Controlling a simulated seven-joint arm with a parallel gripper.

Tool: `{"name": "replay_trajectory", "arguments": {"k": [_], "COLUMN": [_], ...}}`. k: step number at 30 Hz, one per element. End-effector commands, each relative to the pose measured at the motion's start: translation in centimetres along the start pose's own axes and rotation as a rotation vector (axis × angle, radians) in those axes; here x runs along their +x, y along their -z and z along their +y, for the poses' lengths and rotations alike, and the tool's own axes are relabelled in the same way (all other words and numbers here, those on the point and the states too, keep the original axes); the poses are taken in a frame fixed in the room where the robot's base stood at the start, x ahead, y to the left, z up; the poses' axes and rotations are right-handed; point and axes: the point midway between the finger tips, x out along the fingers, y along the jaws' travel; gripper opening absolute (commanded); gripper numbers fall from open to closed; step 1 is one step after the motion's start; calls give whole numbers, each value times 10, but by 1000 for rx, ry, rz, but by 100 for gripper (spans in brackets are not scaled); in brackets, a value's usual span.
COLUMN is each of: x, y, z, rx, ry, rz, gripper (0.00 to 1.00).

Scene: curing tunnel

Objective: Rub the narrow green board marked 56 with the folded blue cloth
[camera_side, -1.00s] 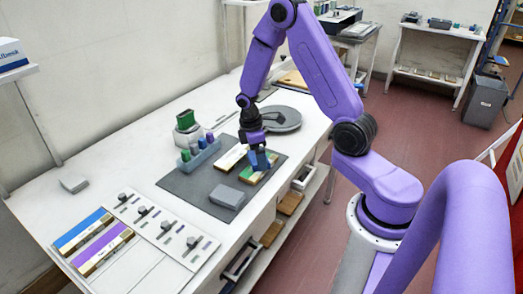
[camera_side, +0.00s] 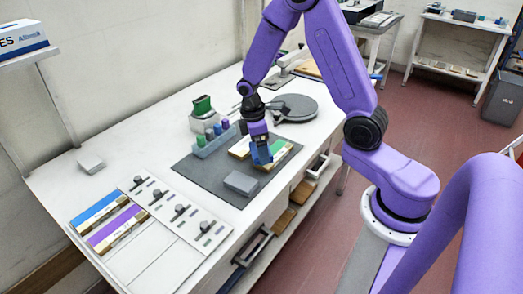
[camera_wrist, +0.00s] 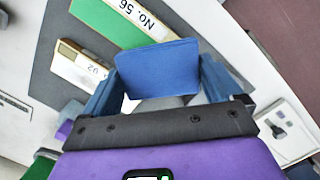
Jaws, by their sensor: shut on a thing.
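My gripper (camera_side: 261,148) is shut on the folded blue cloth (camera_side: 263,154), held low over the green board (camera_side: 282,155) on the dark grey mat (camera_side: 205,180). In the wrist view the cloth (camera_wrist: 158,68) sits between the two blue fingers of my gripper (camera_wrist: 158,84). The narrow green board (camera_wrist: 100,20) carries a white label reading "No. 56" and runs past the cloth's far edge. The cloth and fingers hide part of the board. I cannot tell whether cloth and board touch.
A pale board (camera_side: 240,147) lies beside the green one. A grey block (camera_side: 240,183) is in front on the mat. A rack with coloured bottles (camera_side: 215,138) stands left of my gripper. A round grey plate (camera_side: 295,107) lies behind. Blue (camera_side: 98,212) and purple (camera_side: 117,227) boards lie front left.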

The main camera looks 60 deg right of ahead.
Motion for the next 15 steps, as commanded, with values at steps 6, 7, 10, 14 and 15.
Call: {"name": "replay_trajectory", "arguments": {"k": [6, 7, 10, 14, 15], "x": [-20, -23, -32, -43, -46], "y": [-3, -3, -5, -6, -7], "z": [1, 1, 0, 0, 1], "rx": [0, 0, 1, 1, 0], "ry": [-3, -2, -2, -2, -2], "rz": [2, 2, 2, 1, 2], "gripper": [68, 68, 68, 68, 68]}}
